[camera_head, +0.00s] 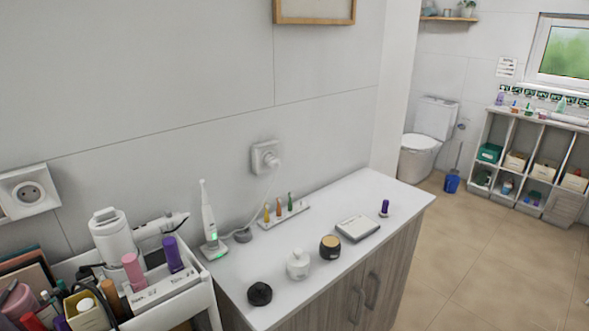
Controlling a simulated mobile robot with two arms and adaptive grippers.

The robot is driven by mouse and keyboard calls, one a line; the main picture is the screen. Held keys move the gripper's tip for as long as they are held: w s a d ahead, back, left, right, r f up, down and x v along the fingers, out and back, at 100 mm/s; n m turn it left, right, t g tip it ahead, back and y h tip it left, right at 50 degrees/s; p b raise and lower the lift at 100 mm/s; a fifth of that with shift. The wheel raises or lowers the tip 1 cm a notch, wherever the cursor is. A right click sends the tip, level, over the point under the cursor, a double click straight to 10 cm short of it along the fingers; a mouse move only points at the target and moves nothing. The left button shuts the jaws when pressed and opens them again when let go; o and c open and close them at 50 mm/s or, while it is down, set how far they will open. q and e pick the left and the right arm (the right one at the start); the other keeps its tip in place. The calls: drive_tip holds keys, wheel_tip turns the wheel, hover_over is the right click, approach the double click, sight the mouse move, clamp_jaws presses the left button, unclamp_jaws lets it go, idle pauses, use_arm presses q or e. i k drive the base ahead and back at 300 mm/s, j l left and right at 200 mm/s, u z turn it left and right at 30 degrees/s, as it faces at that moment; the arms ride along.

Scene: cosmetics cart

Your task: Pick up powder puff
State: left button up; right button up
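No item on the white counter (375,190) can be clearly identified as a powder puff. A small round black item (260,294) lies near its front left edge, and its details are too small to tell. To its right stand a white rounded bottle or jar (298,264) and a dark jar with a tan top (330,247). A flat pale case (357,228) lies further right, and a small purple-topped item (384,208) stands beyond it. Neither of my grippers shows in this view.
A crowded white cart (205,293) with bottles and a hair dryer stands at the left. An electric toothbrush (208,222) and a rack of small coloured tips (283,214) stand along the wall. The counter's right end is mostly clear. Open floor (470,260) lies to the right.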

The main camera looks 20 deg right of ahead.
sight(384, 212)
drive_tip(key=z, duration=1.25)
